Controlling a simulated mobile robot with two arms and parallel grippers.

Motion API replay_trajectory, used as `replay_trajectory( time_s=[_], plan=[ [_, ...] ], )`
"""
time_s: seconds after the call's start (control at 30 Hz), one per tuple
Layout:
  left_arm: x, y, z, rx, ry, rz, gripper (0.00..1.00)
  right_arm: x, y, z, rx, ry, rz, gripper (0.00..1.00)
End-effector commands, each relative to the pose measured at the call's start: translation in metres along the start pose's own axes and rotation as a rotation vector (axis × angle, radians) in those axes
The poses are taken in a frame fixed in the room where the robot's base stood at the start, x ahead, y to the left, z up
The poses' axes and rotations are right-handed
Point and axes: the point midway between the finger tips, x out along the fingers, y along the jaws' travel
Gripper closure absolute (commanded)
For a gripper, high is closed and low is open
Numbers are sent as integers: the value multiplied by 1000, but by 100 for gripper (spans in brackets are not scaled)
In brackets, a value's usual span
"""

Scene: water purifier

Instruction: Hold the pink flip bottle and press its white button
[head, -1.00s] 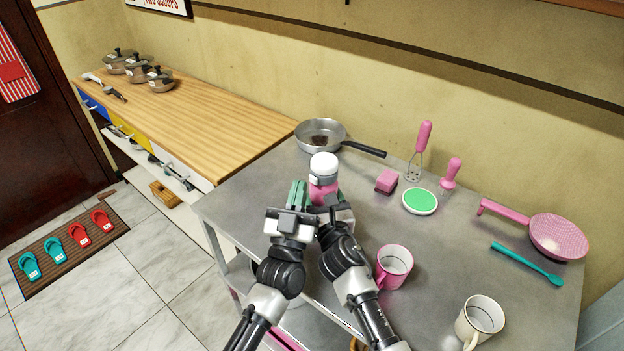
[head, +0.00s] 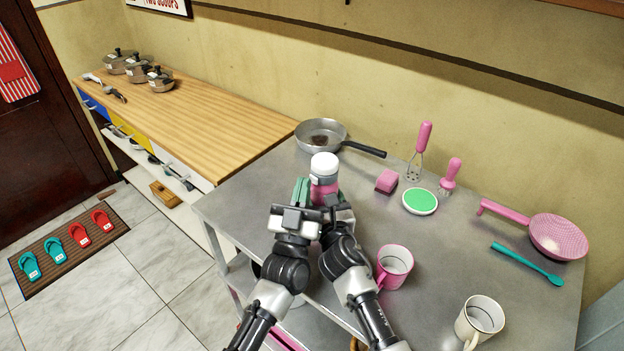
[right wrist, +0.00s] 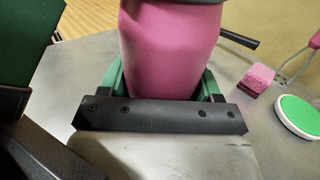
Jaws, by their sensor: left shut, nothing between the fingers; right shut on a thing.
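The pink flip bottle (head: 324,184) with its white cap (head: 324,162) stands upright near the left edge of the grey metal table (head: 380,225). My right gripper (head: 329,196) is shut on the bottle's body. In the right wrist view, its green fingers (right wrist: 160,82) sit on both sides of the pink body (right wrist: 170,45), and the cap is out of frame. My left gripper (head: 302,189) is shut and empty just left of the bottle, lower than the cap. Part of it shows at the left of the right wrist view (right wrist: 28,45). I cannot make out the white button.
A frying pan (head: 312,134) lies behind the bottle. A pink sponge (head: 387,181) and a green-topped round dish (head: 420,201) are to its right. A pink mug (head: 394,264) stands beside my right arm. A white mug (head: 479,320) and pink strainer (head: 558,238) are farther right.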

Motion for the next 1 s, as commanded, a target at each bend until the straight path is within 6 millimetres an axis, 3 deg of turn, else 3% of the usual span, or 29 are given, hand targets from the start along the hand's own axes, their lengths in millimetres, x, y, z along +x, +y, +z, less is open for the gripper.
replay_trajectory(
  time_s=[1.0],
  plan=[
    [6, 5, 9, 5, -11, 3, 100, -2, 7, 2, 4, -6, 14, 74]
  ],
)
